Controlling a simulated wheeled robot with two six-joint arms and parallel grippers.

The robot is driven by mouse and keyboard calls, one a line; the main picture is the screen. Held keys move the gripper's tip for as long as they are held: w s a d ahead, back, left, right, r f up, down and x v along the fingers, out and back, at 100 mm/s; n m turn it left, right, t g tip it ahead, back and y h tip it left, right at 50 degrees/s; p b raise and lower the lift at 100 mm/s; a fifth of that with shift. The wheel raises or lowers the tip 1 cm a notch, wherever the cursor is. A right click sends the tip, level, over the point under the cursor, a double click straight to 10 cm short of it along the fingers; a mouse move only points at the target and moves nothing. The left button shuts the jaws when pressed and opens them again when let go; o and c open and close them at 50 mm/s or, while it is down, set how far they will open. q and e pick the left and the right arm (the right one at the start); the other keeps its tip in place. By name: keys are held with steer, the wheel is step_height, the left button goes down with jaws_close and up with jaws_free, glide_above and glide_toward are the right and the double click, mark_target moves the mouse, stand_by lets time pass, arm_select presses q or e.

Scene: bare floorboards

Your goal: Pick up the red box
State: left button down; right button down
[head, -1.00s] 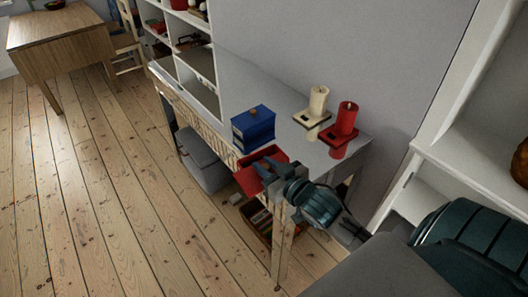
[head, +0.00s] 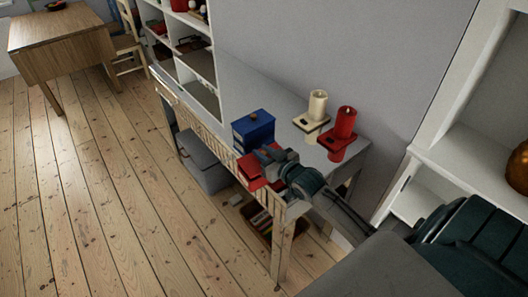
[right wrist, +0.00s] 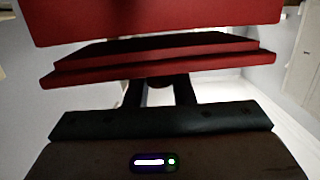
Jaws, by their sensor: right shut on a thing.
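The red box (head: 250,172) is at the front edge of the white side table (head: 290,140), just in front of a blue box (head: 253,130). My right gripper (head: 266,163) is shut on the red box from its right side, and its fingers partly cover the box. In the right wrist view, a broad red panel (right wrist: 150,22) fills the top, with a thinner red slab (right wrist: 150,62) below it, close to the gripper. I cannot tell whether the box touches the table top. My left gripper is not in view.
A cream candle (head: 317,103) and a red candle (head: 345,122) stand in holders behind the gripper. A grey bin (head: 208,168) and a basket (head: 262,222) are under the table. Open floorboards (head: 130,210) lie to the left. A white shelf (head: 440,150) stands at right.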

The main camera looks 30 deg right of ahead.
steer(key=shift+f+b, duration=0.4)
steer(key=shift+f, duration=0.25)
steer(key=c, duration=1.2)
jaws_free()
steer(key=shift+c, duration=0.2)
steer(key=shift+r, duration=0.15)
